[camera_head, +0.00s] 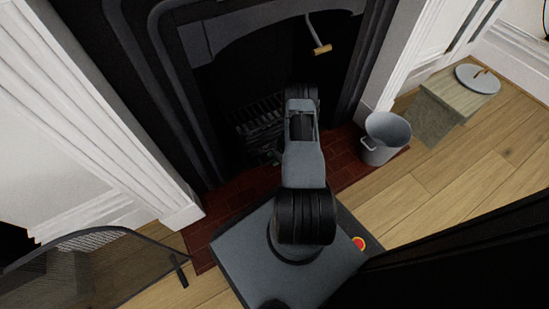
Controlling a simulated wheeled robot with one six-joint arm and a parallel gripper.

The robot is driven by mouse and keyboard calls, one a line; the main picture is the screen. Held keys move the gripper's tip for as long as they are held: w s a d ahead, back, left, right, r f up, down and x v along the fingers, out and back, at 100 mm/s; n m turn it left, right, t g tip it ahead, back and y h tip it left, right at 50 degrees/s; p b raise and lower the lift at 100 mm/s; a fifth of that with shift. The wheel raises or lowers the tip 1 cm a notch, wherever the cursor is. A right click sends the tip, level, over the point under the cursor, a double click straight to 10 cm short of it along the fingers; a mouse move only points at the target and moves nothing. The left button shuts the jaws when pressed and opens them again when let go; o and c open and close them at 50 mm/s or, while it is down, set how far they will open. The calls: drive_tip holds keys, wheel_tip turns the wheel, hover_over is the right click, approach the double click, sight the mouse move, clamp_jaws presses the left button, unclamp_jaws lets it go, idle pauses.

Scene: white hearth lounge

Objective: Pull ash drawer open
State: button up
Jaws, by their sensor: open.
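The black fireplace opening (225,85) is in the middle of the head view, with a dark grate (258,117) low inside it. The area under the grate, at the hearth, is very dark and partly covered by my arm. I cannot make out the ash drawer's front or handle clearly, nor whether it is open. My arm rises from my base and reaches toward the grate. My gripper is hidden beyond the arm's own links, so its place against the drawer does not show.
A grey metal bucket (386,137) stands right of the red tiled hearth (342,160). Beyond it are a wooden box (455,90) and a round grey lid (477,79). A mesh fire screen (85,270) stands at lower left. A wooden-ended handle (321,49) hangs in the opening.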

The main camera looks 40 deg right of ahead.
clamp_jaws()
idle(0.3)
idle(0.3)
